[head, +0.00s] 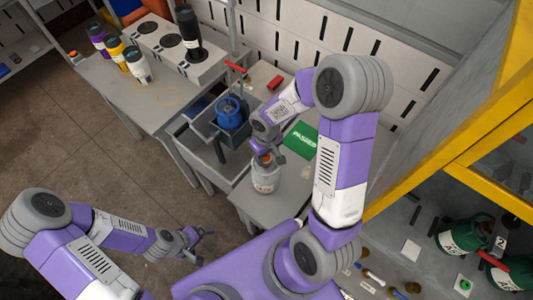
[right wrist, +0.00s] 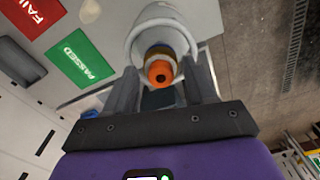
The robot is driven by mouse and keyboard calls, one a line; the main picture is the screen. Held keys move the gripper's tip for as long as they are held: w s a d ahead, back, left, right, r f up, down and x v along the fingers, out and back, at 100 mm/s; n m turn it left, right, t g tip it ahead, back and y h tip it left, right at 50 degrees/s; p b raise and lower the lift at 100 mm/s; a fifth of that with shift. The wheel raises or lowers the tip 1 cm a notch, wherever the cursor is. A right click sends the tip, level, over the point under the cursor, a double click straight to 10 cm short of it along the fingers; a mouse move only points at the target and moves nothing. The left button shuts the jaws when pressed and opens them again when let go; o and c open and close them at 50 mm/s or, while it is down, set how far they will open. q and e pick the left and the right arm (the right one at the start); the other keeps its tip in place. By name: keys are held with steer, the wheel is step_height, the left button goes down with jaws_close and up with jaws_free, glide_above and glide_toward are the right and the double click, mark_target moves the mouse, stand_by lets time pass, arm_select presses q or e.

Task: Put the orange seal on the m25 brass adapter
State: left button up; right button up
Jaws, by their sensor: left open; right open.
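A grey-white cylinder (head: 265,180) with a collar stands on the grey table below my right gripper (head: 262,150). In the right wrist view, an orange piece (right wrist: 160,73), apparently the seal, sits at the cylinder's neck, with a brass-coloured ring (right wrist: 158,52) behind it inside the pale collar (right wrist: 135,40). My right gripper (right wrist: 164,90) is open, its two fingers on either side of the orange piece with gaps showing. I cannot tell how the seal sits on the brass part. My left gripper (head: 197,243) is open and empty, low at the left over the floor.
A green PASSED mat (head: 301,138) lies beside the cylinder; a red FAIL mat (right wrist: 22,14) lies beyond it. A blue cylinder (head: 231,112) stands in a grey bin. Coloured cylinders (head: 137,66) stand on the back bench. A yellow frame (head: 440,130) and small fittings (head: 412,287) are at right.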

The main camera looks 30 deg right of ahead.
steer(key=shift+r, duration=0.2)
step_height(320, 180, up, 12)
steer(key=f+p, duration=0.1)
steer(key=p, duration=0.1)
steer(key=s+a+f+m+y, duration=0.1)
steer(key=s+a+f, duration=0.2)
steer(key=f, duration=0.5)
steer(key=s+a+f+m+y, duration=0.1)
steer(key=s+a+f, duration=0.3)
steer(key=f, duration=0.4)
steer(key=s+a+f+m+y, duration=0.2)
steer(key=s+a+f, duration=0.1)
steer(key=a+f, duration=0.3)
step_height(320, 180, down, 3)
steer(key=shift+s+r+t, duration=0.15)
steer(key=shift+s+t, duration=0.15)
